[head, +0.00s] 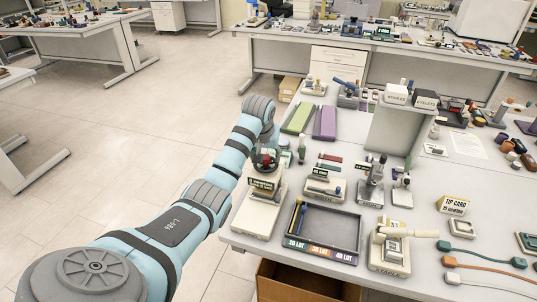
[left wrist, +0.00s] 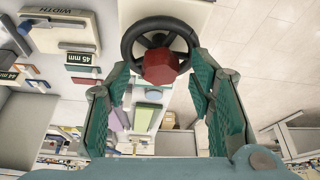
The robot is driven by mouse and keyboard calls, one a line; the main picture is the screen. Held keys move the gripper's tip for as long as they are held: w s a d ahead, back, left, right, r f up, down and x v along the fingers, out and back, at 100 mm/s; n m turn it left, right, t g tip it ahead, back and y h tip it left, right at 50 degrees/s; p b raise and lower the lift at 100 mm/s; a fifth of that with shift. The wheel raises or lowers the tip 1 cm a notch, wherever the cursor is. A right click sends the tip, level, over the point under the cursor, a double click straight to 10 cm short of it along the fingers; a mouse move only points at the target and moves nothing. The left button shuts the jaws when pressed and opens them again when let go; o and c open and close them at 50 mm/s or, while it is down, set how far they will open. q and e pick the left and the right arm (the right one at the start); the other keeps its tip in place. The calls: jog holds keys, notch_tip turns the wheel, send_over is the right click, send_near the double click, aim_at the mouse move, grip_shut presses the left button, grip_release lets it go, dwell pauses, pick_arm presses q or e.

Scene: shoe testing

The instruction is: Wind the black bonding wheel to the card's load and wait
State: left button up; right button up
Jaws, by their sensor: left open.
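The black bonding wheel (left wrist: 158,45) with its red hub (left wrist: 160,66) shows at the top middle of the left wrist view. My left gripper (left wrist: 159,72) is open, with a teal finger on either side of the hub; I cannot tell whether they touch the wheel. In the head view my left gripper hides most of the wheel, above a cream bonding unit (head: 257,216) with a small dark display. My right gripper is not in view.
Small test stands (head: 324,188) and green and purple boards (head: 325,122) crowd the bench behind. Floor left of the bench is clear.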

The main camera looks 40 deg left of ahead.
aim_at(260, 169)
pick_arm(q)
jog(key=shift+s, duration=0.1)
jog(key=shift+r, duration=0.1)
jog(key=shift+c, duration=1.3)
jog(key=c, duration=0.9)
jog(key=m, duration=0.2)
jog(key=m+h, duration=0.1)
jog(key=m, duration=0.1)
jog(key=shift+a+m+t+h, duration=0.1)
jog(key=shift+m+t+h, duration=0.2)
jog(key=shift+m+t, duration=0.1)
jog(key=o, duration=1.2)
jog(key=shift+c, duration=0.2)
jog(key=v, duration=0.7)
jog(key=shift+r, duration=0.3)
